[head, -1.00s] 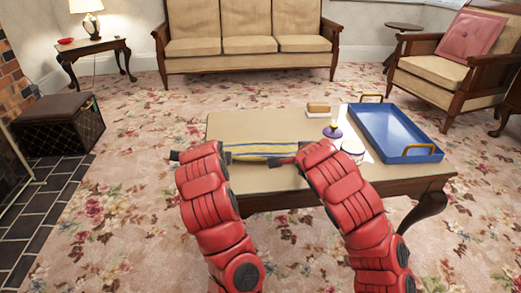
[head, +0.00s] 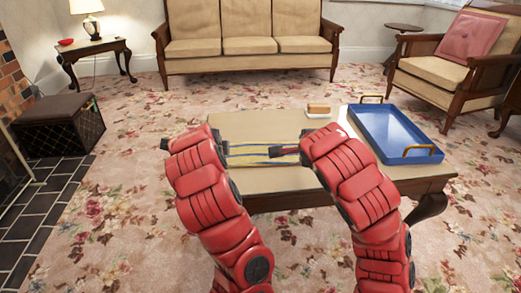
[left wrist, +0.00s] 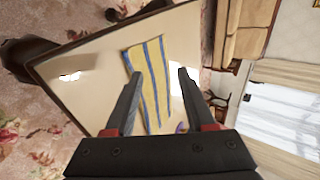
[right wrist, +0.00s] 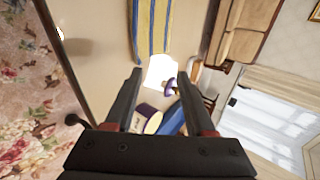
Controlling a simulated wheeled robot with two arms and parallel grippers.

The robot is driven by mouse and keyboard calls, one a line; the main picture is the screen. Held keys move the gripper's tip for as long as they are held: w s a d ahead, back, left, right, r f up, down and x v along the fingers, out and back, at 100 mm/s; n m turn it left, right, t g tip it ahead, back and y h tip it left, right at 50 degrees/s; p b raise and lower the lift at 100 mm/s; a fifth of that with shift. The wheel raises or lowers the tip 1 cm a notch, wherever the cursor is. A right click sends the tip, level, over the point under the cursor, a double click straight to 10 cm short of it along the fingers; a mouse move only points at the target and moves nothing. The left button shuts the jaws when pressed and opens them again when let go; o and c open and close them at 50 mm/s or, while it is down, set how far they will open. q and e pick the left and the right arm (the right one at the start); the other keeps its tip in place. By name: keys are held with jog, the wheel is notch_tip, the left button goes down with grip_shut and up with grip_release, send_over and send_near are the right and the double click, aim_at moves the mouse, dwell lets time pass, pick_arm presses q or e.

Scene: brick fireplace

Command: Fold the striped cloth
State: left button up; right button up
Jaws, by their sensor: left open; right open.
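The striped cloth (head: 258,158), yellow with blue stripes, lies on the low table between my two arms; the arms hide part of it in the head view. In the left wrist view the cloth (left wrist: 155,75) lies flat, seen between the open fingers of my left gripper (left wrist: 160,73). In the head view that gripper (head: 170,146) is left of the cloth. My right gripper (head: 288,150) is open near the cloth's right part. In the right wrist view one end of the cloth (right wrist: 153,30) shows beyond the empty fingertips (right wrist: 159,73).
The low table (head: 235,125) has bare room behind the cloth. A blue tray (head: 400,120) with gold handles fills its right side. A small brown and white block (head: 319,111) lies at the back. A purple and white container (right wrist: 146,117) and a purple-topped object (right wrist: 170,86) stand near the tray.

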pick_arm(q)
jog(key=s+r, duration=0.3)
jog(key=shift+r, duration=0.3)
pick_arm(e)
jog(key=s+r, duration=0.3)
jog(key=shift+r, duration=0.3)
pick_arm(q)
jog(key=shift+w, duration=0.1)
pick_arm(e)
jog(key=shift+w, duration=0.1)
